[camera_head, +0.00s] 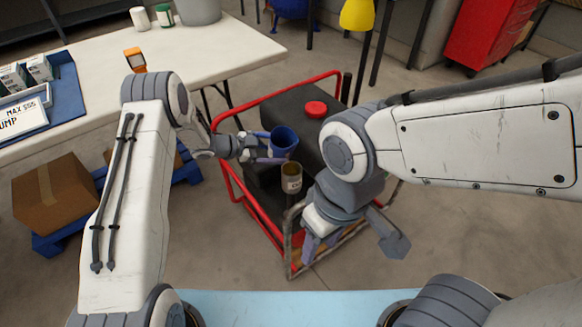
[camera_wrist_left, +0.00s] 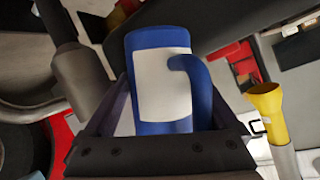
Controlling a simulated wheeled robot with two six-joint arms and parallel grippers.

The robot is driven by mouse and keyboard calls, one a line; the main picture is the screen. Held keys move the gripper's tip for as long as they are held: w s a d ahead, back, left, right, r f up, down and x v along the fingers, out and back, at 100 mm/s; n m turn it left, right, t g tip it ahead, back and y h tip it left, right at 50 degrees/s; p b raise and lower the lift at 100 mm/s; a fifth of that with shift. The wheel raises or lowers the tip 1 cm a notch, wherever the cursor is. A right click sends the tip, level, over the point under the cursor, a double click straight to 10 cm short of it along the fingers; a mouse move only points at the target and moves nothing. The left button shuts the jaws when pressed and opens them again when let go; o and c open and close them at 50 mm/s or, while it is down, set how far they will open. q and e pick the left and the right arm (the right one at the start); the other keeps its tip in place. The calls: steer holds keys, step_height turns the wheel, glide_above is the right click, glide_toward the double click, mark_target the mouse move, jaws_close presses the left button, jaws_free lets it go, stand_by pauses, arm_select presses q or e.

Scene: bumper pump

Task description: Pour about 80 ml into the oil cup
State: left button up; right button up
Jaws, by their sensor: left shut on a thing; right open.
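My left gripper (camera_head: 270,153) is shut on a blue jug (camera_head: 284,138) and holds it up over the dark machine. The left wrist view shows the blue jug (camera_wrist_left: 155,108) with a white label and a curved handle between the fingers. The oil cup (camera_head: 292,184) has a brownish inside and a pale label with lettering. It stands just below and right of the jug in the head view. The jug looks close to upright there; what is in it cannot be made out. My right gripper (camera_head: 350,245) is open and empty, nearer to me and right of the cup.
The dark machine (camera_head: 318,125) has a red cap (camera_head: 316,109) and sits in a red-framed cart (camera_head: 226,172). A yellow funnel (camera_head: 357,14) stands behind.

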arm_select(q)
steer(key=shift+w+a+f+n+g+h, duration=0.15)
steer(key=shift+w+f+n+g+h, duration=0.2)
steer(key=shift+n, duration=0.35)
steer(key=shift+w+a+f+n+g+b, duration=0.1)
steer(key=shift+w+f+n+g+b, duration=0.2)
steer(key=shift+n+g, duration=0.3)
